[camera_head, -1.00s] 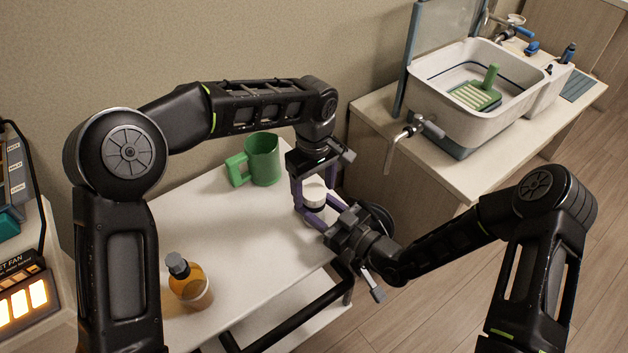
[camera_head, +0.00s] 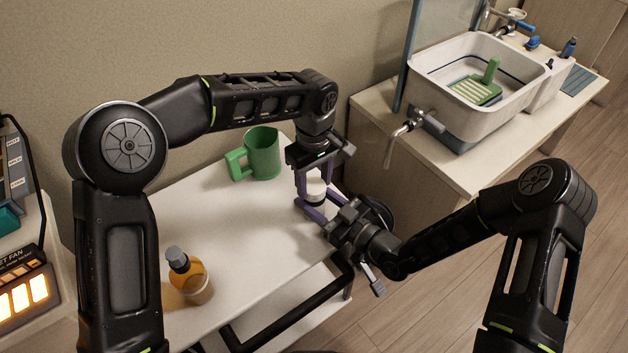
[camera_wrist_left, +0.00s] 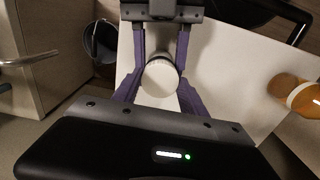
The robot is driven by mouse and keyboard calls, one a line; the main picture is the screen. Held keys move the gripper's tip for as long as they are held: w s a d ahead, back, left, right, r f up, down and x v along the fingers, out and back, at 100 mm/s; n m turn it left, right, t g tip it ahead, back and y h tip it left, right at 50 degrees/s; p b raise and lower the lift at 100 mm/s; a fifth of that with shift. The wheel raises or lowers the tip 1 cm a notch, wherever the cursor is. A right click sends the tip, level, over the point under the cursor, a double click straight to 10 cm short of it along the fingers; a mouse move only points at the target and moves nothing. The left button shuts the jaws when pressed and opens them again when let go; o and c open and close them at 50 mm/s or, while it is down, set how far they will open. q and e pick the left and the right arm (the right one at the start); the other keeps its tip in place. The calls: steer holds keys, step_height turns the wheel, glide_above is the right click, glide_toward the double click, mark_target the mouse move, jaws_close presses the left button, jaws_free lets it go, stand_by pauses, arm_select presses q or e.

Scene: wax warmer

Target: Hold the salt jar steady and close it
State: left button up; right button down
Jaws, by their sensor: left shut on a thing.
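The salt jar (camera_head: 316,188) stands upright near the right edge of the small white table. Its round white lid (camera_wrist_left: 159,84) faces the left wrist camera. My left gripper (camera_head: 315,184) points down from above, its purple fingers shut on the lid from two sides. My right gripper (camera_head: 312,208) reaches in from the right, low down, with a purple finger on each side of the jar body. Those fingers also show at the top of the left wrist view. The jar body is mostly hidden by the fingers and lid.
A green mug (camera_head: 262,154) stands behind the jar to the left. An amber bottle (camera_head: 191,278) with a grey cap is at the table's front left. A counter with a white basin (camera_head: 440,112) is at the right. A dark bucket (camera_wrist_left: 101,42) is beside the table.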

arm_select(q)
steer(key=m, duration=0.5)
steer(key=shift+m, duration=0.3)
steer(key=m, duration=0.2)
steer(key=shift+m, duration=0.4)
steer(key=m, duration=0.4)
steer(key=shift+m, duration=0.4)
steer(key=m, duration=1.1)
steer(key=shift+f, duration=0.1)
steer(key=o, duration=1.6)
step_height(320, 180, up, 12)
